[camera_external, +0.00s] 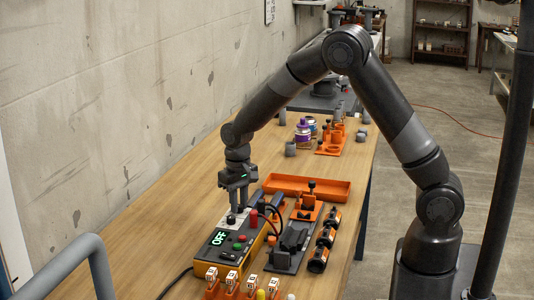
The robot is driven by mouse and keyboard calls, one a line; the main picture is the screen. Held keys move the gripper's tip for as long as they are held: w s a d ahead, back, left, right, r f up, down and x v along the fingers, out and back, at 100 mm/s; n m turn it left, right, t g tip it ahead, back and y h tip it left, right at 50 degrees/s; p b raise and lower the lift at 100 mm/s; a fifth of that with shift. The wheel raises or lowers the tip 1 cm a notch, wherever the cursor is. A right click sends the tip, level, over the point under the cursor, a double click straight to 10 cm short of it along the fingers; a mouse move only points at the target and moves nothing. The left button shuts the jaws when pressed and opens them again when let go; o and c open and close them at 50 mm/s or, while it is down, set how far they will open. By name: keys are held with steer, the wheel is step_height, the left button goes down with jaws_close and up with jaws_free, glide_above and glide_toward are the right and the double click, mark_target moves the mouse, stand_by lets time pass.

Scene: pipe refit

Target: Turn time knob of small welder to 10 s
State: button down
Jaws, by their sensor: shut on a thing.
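The small welder (210,254) is an orange and dark box near the front of the bench, with a display (218,238) reading "OFF" and green and red buttons on its top. My gripper (235,208) points straight down over the welder's light rear panel (228,226). Its fingers are shut around a small dark knob (231,219) there, mostly hidden by the fingers. The time marks and the knob's setting are too small to read.
A red knob or plug (253,218) stands close to the right of my gripper. An orange tray (306,187), a dark clamp fixture (291,244) and black cylinders (318,259) lie further right. Labelled pieces in an orange rack (231,283) stand in front. The wall (120,110) borders the bench on the left.

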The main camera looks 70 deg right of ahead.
steer(key=shift+m, duration=0.8)
steer(key=c, duration=1.2)
jaws_free()
steer(key=shift+c, duration=0.2)
steer(key=shift+r, duration=0.1)
step_height(320, 180, up, 11)
